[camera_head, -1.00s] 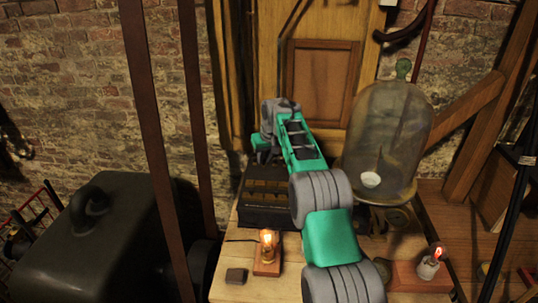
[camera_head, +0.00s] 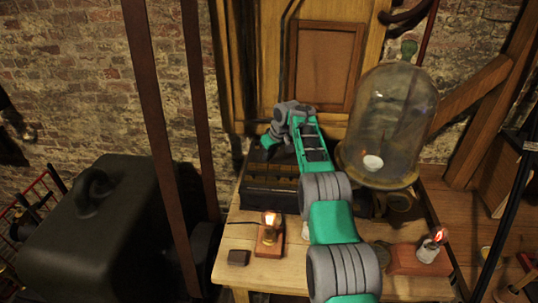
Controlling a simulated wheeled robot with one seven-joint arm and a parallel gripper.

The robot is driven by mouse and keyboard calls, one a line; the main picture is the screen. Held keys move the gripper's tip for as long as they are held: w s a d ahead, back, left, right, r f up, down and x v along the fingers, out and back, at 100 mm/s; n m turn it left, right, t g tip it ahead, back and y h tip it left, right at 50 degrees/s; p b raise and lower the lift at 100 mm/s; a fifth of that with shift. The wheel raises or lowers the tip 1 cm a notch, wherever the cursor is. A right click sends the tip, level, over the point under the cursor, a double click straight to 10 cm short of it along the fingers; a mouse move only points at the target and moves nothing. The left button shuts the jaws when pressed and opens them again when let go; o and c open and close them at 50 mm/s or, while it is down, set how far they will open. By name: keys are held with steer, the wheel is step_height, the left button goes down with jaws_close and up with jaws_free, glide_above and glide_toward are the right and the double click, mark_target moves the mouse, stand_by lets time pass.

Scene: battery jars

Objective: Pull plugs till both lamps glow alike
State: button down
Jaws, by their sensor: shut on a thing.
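A dark wooden box with rows of brass-coloured blocks on top (camera_head: 268,192) stands at the back left of the table. My gripper (camera_head: 268,143) is at its far edge, at the end of my green and grey arm. It is shut on a small dark plug, which I can hardly make out. The left lamp (camera_head: 269,228) stands on a wooden block in front of the box and glows bright yellow-white. The right lamp (camera_head: 435,240) stands on a reddish block at the right and glows dimmer and redder. My arm hides the box's right side.
A tall glass bell jar (camera_head: 392,115) stands close to the right of my arm. A small dark block (camera_head: 238,257) lies at the table's front left. The wooden table (camera_head: 240,237) is clear around it. A dark strap-like post crosses left of the table.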

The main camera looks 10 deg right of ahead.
steer(key=shift+f+b, duration=0.45)
steer(key=shift+f, duration=0.8)
stand_by(1.1)
steer(key=c, duration=1.3)
jaws_free()
steer(key=shift+r, duration=0.1)
steer(key=s+a+r+m+b, duration=0.2)
steer(key=s+a+r, duration=0.1)
steer(key=s+r, duration=1.5)
steer(key=s+f+m, duration=0.1)
steer(key=s, duration=0.8)
steer(key=s+f+m+h, duration=0.1)
steer(key=s+f, duration=0.1)
steer(key=s, duration=0.7)
steer(key=s+f+m+h, duration=0.1)
steer(key=s+f, duration=0.1)
steer(key=s, duration=0.7)
steer(key=shift+s+d, duration=0.1)
steer(key=shift+s, duration=0.15)
steer(key=shift+r, duration=0.1)
